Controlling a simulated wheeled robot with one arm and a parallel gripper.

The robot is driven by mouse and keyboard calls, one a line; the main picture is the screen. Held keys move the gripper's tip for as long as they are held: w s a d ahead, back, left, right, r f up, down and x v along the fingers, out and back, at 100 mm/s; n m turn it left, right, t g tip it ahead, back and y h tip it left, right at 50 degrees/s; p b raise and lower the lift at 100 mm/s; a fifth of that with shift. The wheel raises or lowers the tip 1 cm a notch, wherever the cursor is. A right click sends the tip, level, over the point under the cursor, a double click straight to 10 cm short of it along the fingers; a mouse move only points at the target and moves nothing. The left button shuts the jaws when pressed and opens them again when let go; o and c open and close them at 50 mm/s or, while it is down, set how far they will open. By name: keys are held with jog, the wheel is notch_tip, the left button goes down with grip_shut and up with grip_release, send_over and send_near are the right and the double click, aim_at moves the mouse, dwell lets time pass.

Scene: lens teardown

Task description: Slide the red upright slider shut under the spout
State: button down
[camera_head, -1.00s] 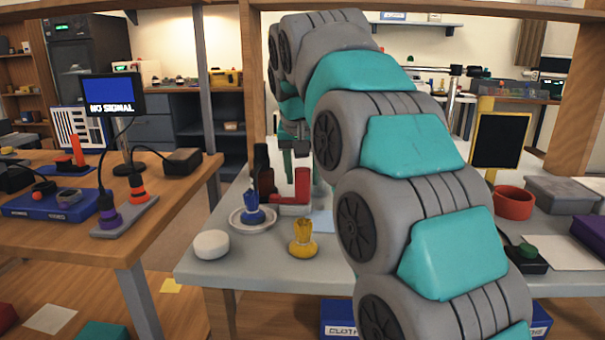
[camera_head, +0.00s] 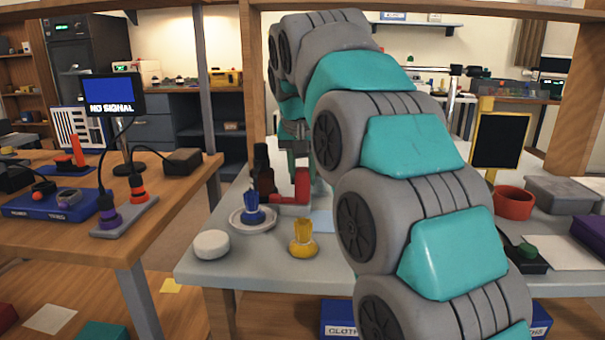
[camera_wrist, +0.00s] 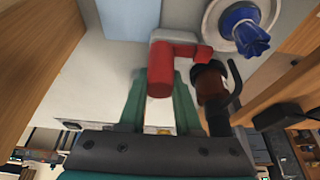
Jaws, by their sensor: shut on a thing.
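The red upright slider (camera_head: 302,184) stands on the grey table, with a red foot reaching left toward a dark brown upright body (camera_head: 264,172), which may carry the spout. In the wrist view the slider (camera_wrist: 161,82) sits between the two green fingers of my gripper (camera_wrist: 161,90), which is shut on it. The dark body (camera_wrist: 211,88) is just right of the fingers there, apart from them. In the head view my gripper (camera_head: 297,150) is at the slider's top, partly hidden by my arm. I cannot make out the spout opening clearly.
A blue knobbed piece (camera_head: 253,207) stands on a white saucer (camera_head: 238,222) near the slider. A yellow knobbed piece (camera_head: 303,240) and a white round puck (camera_head: 211,244) stand at the table's front. A red bowl (camera_head: 514,202) is at right.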

aim_at(281, 199)
jog(key=shift+a, duration=0.1)
dwell(0.5)
jog(key=shift+a+p, duration=0.3)
jog(key=shift+a, duration=1.75)
jog(key=c, duration=0.6)
grip_release()
jog(key=shift+a, duration=0.15)
jog(key=shift+s+r, duration=0.15)
jog(key=shift+r, duration=0.6)
jog(key=p+v, duration=0.2)
jog(key=v, duration=0.4)
